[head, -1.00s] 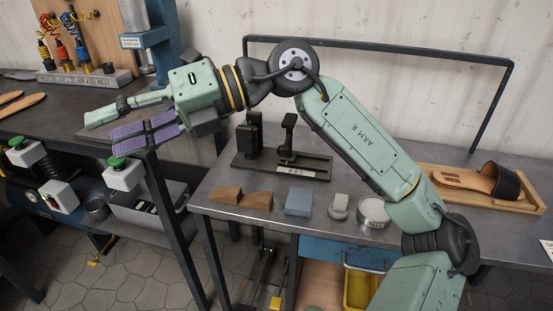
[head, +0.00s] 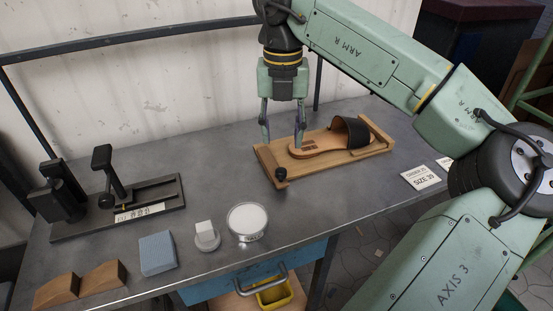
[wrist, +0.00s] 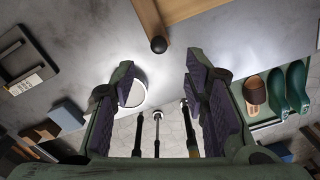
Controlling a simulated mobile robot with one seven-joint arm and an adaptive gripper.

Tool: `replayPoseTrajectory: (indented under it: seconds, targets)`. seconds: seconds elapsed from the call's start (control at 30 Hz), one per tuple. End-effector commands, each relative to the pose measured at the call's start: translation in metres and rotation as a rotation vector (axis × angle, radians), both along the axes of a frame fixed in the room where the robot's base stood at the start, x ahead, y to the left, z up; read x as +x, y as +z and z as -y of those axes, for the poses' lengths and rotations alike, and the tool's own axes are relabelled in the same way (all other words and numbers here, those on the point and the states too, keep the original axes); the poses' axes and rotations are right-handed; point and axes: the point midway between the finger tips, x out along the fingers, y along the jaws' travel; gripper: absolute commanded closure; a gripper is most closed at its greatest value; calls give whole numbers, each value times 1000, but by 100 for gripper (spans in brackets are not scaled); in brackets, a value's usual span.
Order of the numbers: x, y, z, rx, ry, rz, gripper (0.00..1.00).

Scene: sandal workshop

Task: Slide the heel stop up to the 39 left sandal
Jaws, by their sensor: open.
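The sandal (head: 310,146), tan with a black strap, lies on a wooden fitting board (head: 350,160) on the metal bench. Its open heel end points left and its strapped toe end is at the right. A wooden crosspiece with a black knob (head: 281,173) at the board's left end looks like the heel stop; a gap shows between it and the heel. The knob also shows in the wrist view (wrist: 158,45). My gripper (head: 283,138) points down over the board's left end with its fingers apart and empty. I cannot tell its exact height.
A card reading SIZE 39 (head: 420,177) lies right of the board. A black clamp fixture (head: 130,205), a blue block (head: 157,253), a round tin (head: 247,221) and brown wedges (head: 103,275) stand to the left. A dark rail runs behind the bench.

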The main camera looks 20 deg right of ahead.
Motion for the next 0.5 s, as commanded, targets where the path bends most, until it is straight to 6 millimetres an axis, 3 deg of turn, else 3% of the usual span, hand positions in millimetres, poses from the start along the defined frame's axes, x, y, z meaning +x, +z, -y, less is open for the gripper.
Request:
replayPoseTrajectory:
  seconds: [0.3,0.5]
  targets:
    - [0,-60,-1,6,4,-1,59]
    - [0,-86,-1,5,3,0,59]
